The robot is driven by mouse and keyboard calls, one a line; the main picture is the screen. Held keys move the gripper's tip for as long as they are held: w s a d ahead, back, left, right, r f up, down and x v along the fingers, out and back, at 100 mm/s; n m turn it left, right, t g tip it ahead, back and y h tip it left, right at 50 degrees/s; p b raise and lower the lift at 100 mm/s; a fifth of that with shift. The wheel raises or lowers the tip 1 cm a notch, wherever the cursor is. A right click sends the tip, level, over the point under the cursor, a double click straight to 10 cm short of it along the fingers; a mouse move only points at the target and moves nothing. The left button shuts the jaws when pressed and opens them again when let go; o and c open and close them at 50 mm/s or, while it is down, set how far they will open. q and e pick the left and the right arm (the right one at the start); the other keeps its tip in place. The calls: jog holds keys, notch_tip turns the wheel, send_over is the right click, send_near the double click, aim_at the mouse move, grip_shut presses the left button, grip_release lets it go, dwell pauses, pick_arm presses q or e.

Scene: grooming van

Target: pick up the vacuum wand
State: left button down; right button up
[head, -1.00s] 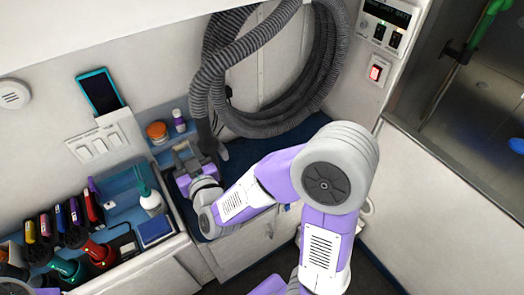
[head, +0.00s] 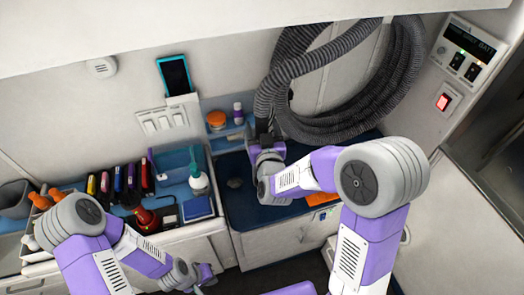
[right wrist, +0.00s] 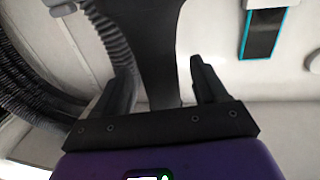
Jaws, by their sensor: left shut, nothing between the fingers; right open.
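The vacuum wand (right wrist: 158,50) is a dark, flat-sided piece in the right wrist view. It runs down from the top edge between the two fingers of my right gripper (right wrist: 162,88). The fingers are open, with visible gaps on both sides of the wand. In the head view my right gripper (head: 266,148) is at the lower end of the grey hose (head: 290,66), above the dark blue counter; it mostly hides the wand there. My left gripper (head: 204,276) is low in the head view, shut and empty, in front of the cabinet.
A blue caddy (head: 222,130) with an orange-lidded jar (head: 216,120) stands left of the right gripper. A spray bottle (head: 198,180), bottles and clippers crowd the counter further left. A phone (head: 174,74) is on the wall. The coiled hose hangs behind.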

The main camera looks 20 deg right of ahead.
jog(key=shift+w, duration=0.55)
jog(key=shift+d, duration=0.1)
jog(key=shift+r, duration=0.1)
jog(key=c, duration=1.2)
jog(key=shift+o, duration=0.2)
jog(key=shift+s+r, duration=0.1)
